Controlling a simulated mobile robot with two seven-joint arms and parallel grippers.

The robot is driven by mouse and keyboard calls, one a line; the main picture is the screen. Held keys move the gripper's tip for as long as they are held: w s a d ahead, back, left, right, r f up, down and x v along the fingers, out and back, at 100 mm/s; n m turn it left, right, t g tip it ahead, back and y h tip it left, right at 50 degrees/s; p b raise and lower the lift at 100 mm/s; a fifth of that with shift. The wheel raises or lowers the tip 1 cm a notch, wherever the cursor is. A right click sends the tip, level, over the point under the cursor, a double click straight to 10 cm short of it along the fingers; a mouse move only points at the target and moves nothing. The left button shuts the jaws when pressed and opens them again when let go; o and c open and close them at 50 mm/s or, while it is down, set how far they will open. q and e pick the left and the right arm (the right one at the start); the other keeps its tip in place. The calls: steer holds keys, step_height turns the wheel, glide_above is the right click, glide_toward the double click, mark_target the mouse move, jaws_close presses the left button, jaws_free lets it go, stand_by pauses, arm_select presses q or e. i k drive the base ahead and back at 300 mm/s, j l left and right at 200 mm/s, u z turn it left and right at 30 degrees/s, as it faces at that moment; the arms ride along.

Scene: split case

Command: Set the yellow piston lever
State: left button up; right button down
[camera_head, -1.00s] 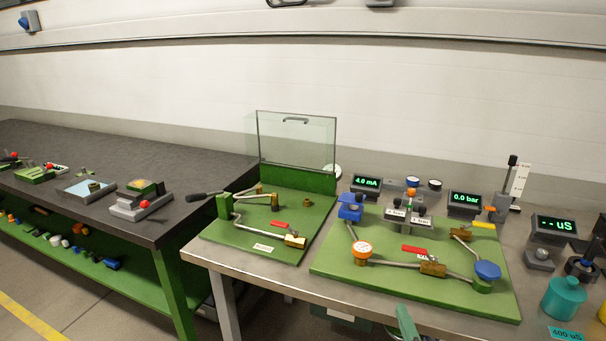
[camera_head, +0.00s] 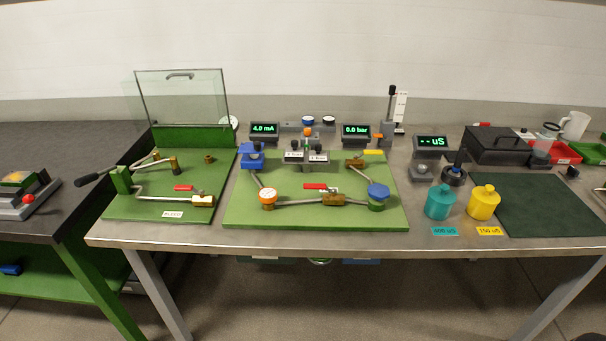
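A small yellow lever (camera_head: 373,152) is at the back right of the middle green board (camera_head: 235,215), beside a brass valve (camera_head: 355,163). It lies roughly sideways in the picture. I cannot tell whether it is the piston lever. A red lever (camera_head: 315,186) sits above the brass valve at the front of the same board. A red lever (camera_head: 183,187) also shows on the left green board (camera_head: 120,212). Neither of my grippers is in view.
A clear cover (camera_head: 182,98) stands raised behind the left board. Displays read 4.0 mA (camera_head: 264,129), 0.0 bar (camera_head: 356,130) and "-- uS" (camera_head: 431,142). Teal (camera_head: 440,203) and yellow (camera_head: 484,203) bottles stand right of the middle board. A dark mat (camera_head: 540,205) lies bare further right.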

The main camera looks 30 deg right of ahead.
mark_target(365, 152)
steer(key=z, duration=1.25)
steer(key=i+l, duration=0.1)
steer(key=l, duration=0.2)
steer(key=i+l, duration=0.15)
steer(key=l, duration=0.2)
steer(key=i+l, duration=0.1)
steer(key=l, duration=0.2)
steer(key=i+l+u, duration=0.1)
steer(key=l+u, duration=0.15)
steer(key=u, duration=0.15)
steer(key=l+u, duration=0.25)
steer(key=u, duration=0.15)
